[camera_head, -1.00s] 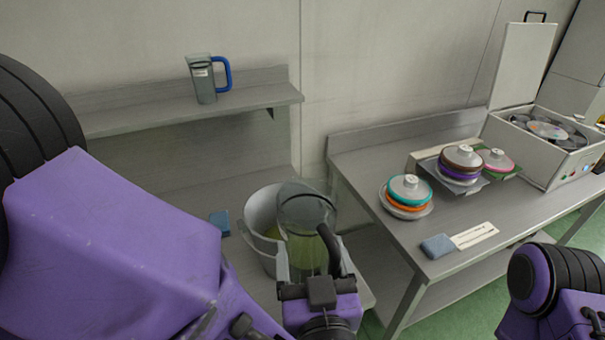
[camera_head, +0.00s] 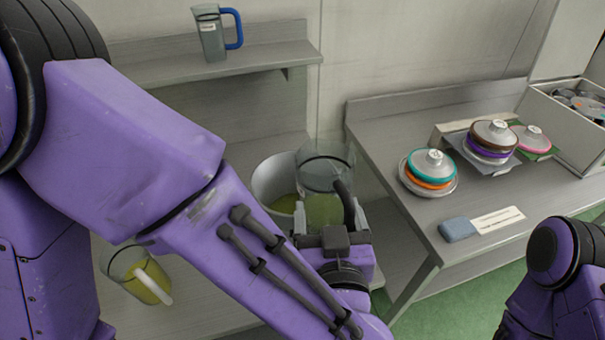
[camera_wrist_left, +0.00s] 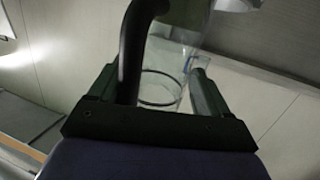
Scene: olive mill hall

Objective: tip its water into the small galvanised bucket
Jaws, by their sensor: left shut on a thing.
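My left gripper (camera_head: 335,232) is shut on the black handle (camera_head: 346,205) of a clear jug (camera_head: 326,172). The jug looks close to upright in the head view, in front of and overlapping the small galvanised bucket (camera_head: 268,180). I cannot tell its exact height over the bucket. Yellow-green liquid shows inside the bucket. A yellowish tone shows low in the jug, but I cannot tell whether it is in the jug or seen through it. In the left wrist view, the clear jug (camera_wrist_left: 165,65) and its handle (camera_wrist_left: 131,55) sit between the fingers. My right gripper is out of view.
A jug with a blue handle (camera_head: 211,35) stands on the wall shelf (camera_head: 270,53). A jug with yellow-green liquid (camera_head: 130,268) is at lower left, beside my arm.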

